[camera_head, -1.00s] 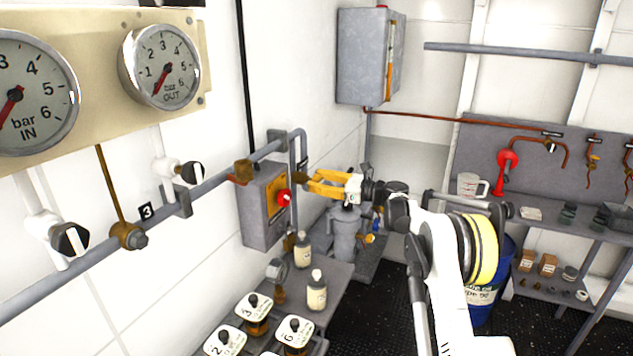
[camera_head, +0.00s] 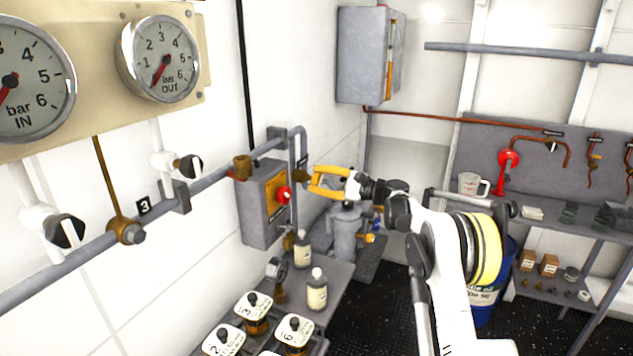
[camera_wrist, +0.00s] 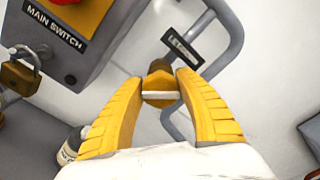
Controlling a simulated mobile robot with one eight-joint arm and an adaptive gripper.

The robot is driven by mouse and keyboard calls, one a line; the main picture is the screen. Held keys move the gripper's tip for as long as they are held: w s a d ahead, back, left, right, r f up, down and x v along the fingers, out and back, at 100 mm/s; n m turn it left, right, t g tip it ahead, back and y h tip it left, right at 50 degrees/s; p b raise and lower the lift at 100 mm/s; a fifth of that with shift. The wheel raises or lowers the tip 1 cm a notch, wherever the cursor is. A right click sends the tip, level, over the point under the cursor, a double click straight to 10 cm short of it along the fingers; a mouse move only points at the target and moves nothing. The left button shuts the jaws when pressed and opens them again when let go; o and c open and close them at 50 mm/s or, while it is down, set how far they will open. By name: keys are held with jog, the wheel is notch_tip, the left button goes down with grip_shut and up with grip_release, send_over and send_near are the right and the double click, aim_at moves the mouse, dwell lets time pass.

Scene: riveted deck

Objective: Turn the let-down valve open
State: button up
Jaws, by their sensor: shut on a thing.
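The let-down valve (camera_wrist: 158,81) is a brass body with a flat pale bar across its front, in the middle of the wrist view. A dark label plate (camera_wrist: 182,47), only partly readable as "LET…", is beside it. My gripper (camera_wrist: 162,88) has one yellow finger on each side of the valve, and the fingertips are shut on it. In the head view my gripper (camera_head: 312,182) reaches left to the small brass valve (camera_head: 301,175) on the grey pipe, right of the switch box. The fingertips partly hide the valve there.
The grey main switch box (camera_head: 265,205) with a red knob stands close left of my gripper. A padlock (camera_wrist: 20,73) hangs near it. Below are bottles (camera_head: 317,290) and lidded jars (camera_head: 295,332) on a bench. Grey pipes (camera_wrist: 232,45) run behind the valve.

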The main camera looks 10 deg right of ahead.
jog(key=n, duration=0.5)
jog(key=shift+f+n+b, duration=0.1)
jog(key=shift+n+b, duration=0.2)
jog(key=shift+n, duration=2.1)
jog(key=o, duration=1.2)
jog(key=shift+f, duration=0.1)
jog(key=v, duration=1.2)
